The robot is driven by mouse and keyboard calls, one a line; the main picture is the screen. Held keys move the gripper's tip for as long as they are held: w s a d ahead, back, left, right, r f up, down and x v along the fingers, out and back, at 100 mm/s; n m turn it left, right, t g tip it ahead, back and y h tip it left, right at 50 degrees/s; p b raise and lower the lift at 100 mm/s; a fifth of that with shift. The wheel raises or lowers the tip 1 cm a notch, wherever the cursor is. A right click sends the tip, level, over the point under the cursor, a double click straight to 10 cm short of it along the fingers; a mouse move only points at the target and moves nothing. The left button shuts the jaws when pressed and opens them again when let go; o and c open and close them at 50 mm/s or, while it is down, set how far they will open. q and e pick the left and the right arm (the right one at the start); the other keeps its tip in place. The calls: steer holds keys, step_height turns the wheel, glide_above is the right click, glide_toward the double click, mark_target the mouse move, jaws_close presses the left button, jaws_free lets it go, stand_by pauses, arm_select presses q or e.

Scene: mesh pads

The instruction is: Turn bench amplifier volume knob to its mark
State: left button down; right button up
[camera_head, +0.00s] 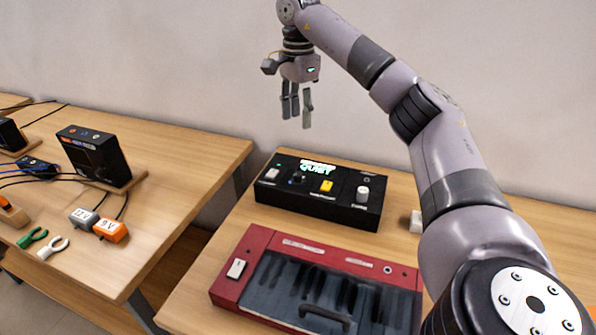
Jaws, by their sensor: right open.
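The bench amplifier seems to be the black box (275,196) on the right-hand table; its lit display (317,168) reads "QUIET". On its top are a pale upright knob (362,194) at the right, a yellow-orange piece (326,186) in the middle and a small dark knob (297,179) at the left. I cannot tell which is the volume knob, and a mark is too small to make out. My right gripper (299,112) is open and empty, pointing down in the air above the box and touching nothing. My left gripper is out of view.
A red keyboard (229,285) with a dark handle (325,317) lies in front of the box. A small white object (416,221) stands to its right. The left table (190,150) holds a black device (95,155), cables and clips. A gap separates the tables.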

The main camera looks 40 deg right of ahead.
mark_target(298, 174)
step_height(298, 174, down, 17)
steer(key=shift+f+b, duration=0.1)
steer(key=shift+b, duration=0.35)
steer(key=shift+c, duration=0.4)
jaws_close()
